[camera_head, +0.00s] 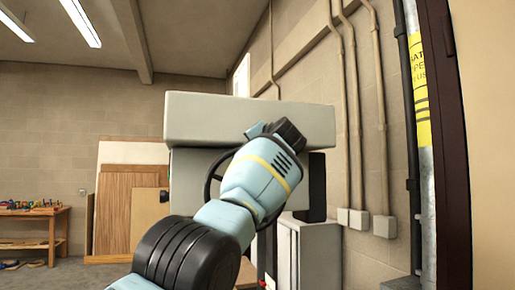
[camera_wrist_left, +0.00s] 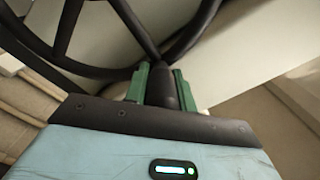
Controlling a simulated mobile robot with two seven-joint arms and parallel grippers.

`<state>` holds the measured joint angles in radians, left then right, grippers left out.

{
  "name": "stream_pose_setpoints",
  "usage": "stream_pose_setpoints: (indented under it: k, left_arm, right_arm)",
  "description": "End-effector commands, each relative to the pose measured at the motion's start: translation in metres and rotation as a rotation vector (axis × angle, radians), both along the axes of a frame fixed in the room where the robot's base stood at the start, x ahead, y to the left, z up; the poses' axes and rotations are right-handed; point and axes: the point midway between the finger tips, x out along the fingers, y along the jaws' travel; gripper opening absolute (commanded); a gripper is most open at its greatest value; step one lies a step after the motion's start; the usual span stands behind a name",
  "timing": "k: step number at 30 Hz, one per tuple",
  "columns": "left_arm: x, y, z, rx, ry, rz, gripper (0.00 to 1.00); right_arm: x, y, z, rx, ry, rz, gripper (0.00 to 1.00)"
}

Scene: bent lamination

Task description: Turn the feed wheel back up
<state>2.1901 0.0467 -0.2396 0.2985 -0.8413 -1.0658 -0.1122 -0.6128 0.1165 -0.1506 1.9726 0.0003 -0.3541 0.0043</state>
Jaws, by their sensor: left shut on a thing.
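The feed wheel (camera_head: 209,172) is a black spoked ring on the front of a grey machine (camera_head: 210,118); my left arm covers much of it in the head view. In the left wrist view the wheel's rim (camera_wrist_left: 100,72) and spokes fill the upper left. My left gripper (camera_wrist_left: 161,84) has its two green fingers shut on the wheel's dark handle (camera_wrist_left: 163,92), one finger on each side. The fingers are hidden behind my arm in the head view. My right gripper is in neither view.
A grey cabinet (camera_head: 318,255) stands below right of the machine. Conduits run down the block wall at the right, beside a dark post (camera_head: 445,150). Wooden boards (camera_head: 128,205) lean at the back left, near a workbench (camera_head: 35,212). Open floor shows at the lower left.

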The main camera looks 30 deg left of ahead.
Motion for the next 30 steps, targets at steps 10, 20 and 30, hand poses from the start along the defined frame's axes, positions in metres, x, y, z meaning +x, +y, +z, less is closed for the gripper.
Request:
stream_pose_setpoints:
  k: [10,20,30]
  left_arm:
    - [0.0046,-0.0015,-0.008,-0.002,0.009,-0.004,0.0]
    - [0.005,-0.001,-0.0097,-0.004,0.012,-0.003,0.45]
    - [0.0022,0.0003,-0.0045,-0.002,0.006,-0.001,0.47]
  right_arm:
    - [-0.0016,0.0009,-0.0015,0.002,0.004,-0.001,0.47]
    - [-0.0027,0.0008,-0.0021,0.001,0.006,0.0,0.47]
    - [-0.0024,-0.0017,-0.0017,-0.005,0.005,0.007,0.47]
